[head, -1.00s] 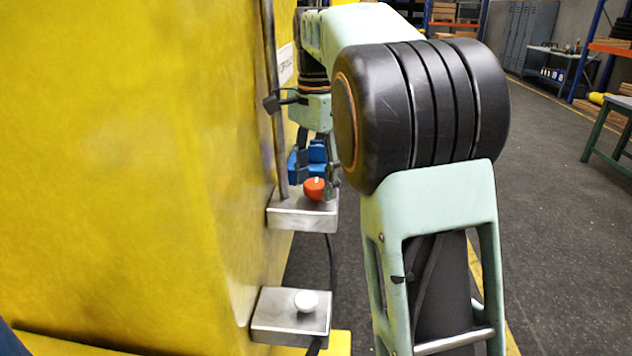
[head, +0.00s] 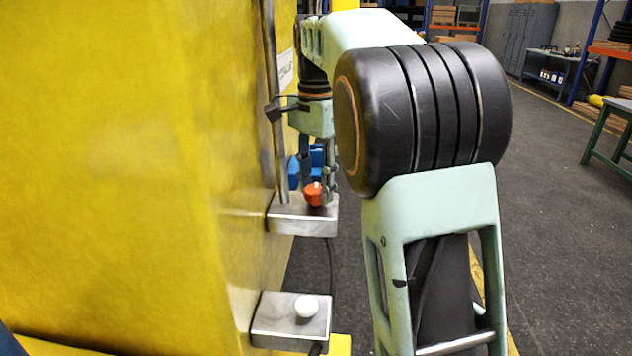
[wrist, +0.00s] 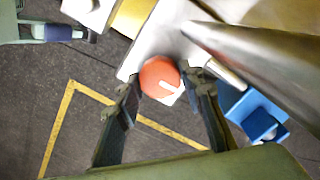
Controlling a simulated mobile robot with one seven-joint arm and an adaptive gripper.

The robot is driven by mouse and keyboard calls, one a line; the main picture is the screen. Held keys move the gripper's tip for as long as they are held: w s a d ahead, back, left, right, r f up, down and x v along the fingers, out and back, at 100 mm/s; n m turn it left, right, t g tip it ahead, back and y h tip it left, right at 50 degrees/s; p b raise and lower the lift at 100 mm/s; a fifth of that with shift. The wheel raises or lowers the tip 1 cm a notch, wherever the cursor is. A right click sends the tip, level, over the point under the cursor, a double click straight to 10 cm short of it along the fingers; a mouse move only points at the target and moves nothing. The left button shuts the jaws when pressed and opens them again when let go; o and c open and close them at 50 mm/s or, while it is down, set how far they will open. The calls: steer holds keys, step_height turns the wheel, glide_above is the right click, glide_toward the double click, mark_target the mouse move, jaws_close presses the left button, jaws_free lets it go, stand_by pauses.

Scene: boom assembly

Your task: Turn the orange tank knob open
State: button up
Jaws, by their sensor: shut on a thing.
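The orange knob (head: 313,195) sits on top of the upper grey metal box on the side of the yellow tank (head: 130,170). It carries a white mark, which shows clearly in the wrist view on the knob (wrist: 159,77). My gripper (head: 318,185) points down over the knob. In the wrist view, the fingers of my gripper (wrist: 160,88) stand on either side of the knob and are shut on it. Part of the knob's far side is hidden.
A lower metal box (head: 290,322) carries a white knob (head: 306,306). A metal pipe (head: 272,100) rises beside the upper box. A blue part (head: 318,160) is just behind my gripper. Open floor (head: 560,230) lies to the right, with a green-legged table (head: 612,135) beyond.

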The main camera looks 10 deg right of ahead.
mark_target(316, 188)
steer(key=n+p, duration=0.1)
steer(key=n, duration=0.1)
steer(key=n+p, duration=0.1)
steer(key=p, duration=0.1)
steer(key=shift+r+n, duration=0.2)
steer(key=shift+n, duration=0.2)
steer(key=n+p, duration=0.2)
steer(key=n, duration=0.2)
steer(key=shift+n+p, duration=0.3)
steer(key=shift+p, duration=0.1)
steer(key=n+p, duration=0.2)
steer(key=n, duration=0.2)
steer(key=shift+f+n, duration=0.1)
steer(key=shift+n, duration=0.2)
steer(key=shift+n+p, duration=0.8)
steer(key=shift+n, duration=1.4)
steer(key=shift+f, duration=0.1)
steer(key=o, duration=1.2)
steer(key=shift+c, duration=0.2)
step_height(316, 188, up, 12)
